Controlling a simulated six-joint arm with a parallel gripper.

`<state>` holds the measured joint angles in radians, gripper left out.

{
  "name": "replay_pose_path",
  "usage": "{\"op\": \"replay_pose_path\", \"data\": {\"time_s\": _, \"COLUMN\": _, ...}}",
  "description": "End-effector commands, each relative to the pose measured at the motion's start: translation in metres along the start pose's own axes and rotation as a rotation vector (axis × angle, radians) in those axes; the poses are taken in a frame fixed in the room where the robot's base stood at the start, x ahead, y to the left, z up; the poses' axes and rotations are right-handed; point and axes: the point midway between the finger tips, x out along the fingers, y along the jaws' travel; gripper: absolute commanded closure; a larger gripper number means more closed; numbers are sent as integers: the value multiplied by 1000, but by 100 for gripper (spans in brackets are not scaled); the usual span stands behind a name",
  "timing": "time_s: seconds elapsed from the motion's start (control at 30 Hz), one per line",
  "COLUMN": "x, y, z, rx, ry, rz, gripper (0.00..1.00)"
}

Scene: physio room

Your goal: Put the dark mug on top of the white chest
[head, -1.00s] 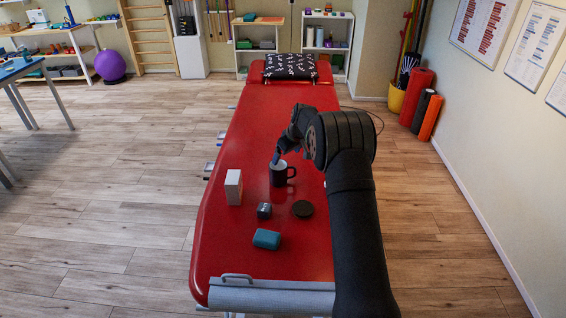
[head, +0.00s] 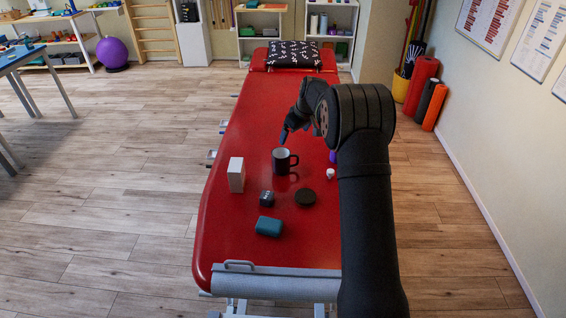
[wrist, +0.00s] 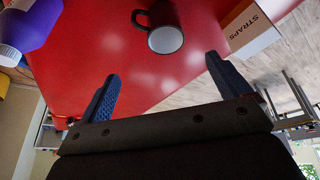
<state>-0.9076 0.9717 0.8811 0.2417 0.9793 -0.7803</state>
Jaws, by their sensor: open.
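The dark mug (head: 281,164) stands upright on the red treatment table, its handle to the right and its pale inside showing. In the wrist view the mug (wrist: 166,30) is beyond the fingertips, near the top edge. My gripper (head: 284,137) is open and empty, behind the mug in the head view and apart from it; its two blue fingers (wrist: 163,68) spread wide in the wrist view. A tall white cabinet (head: 193,45) stands by the back wall; I cannot tell whether it is the white chest.
A purple bottle (wrist: 28,28) stands near my arm. The table's far half is mostly clear.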

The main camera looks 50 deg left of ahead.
Motion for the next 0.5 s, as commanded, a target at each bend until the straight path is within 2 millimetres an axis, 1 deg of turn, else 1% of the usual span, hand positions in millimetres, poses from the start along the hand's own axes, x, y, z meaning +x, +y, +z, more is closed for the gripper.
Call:
{"op": "replay_pose_path", "data": {"time_s": 0.17, "x": 26, "y": -4, "z": 16, "rx": -172, "ry": -129, "rz": 79, "gripper": 6}}
{"op": "replay_pose_path", "data": {"time_s": 0.2, "x": 33, "y": -4, "z": 21, "rx": -235, "ry": -175, "rz": 108, "gripper": 6}}
{"op": "replay_pose_path", "data": {"time_s": 0.33, "x": 53, "y": -2, "z": 35, "rx": -460, "ry": -328, "rz": 205, "gripper": 6}}
{"op": "replay_pose_path", "data": {"time_s": 0.5, "x": 70, "y": 2, "z": 39, "rx": -766, "ry": -517, "rz": 330, "gripper": 6}}
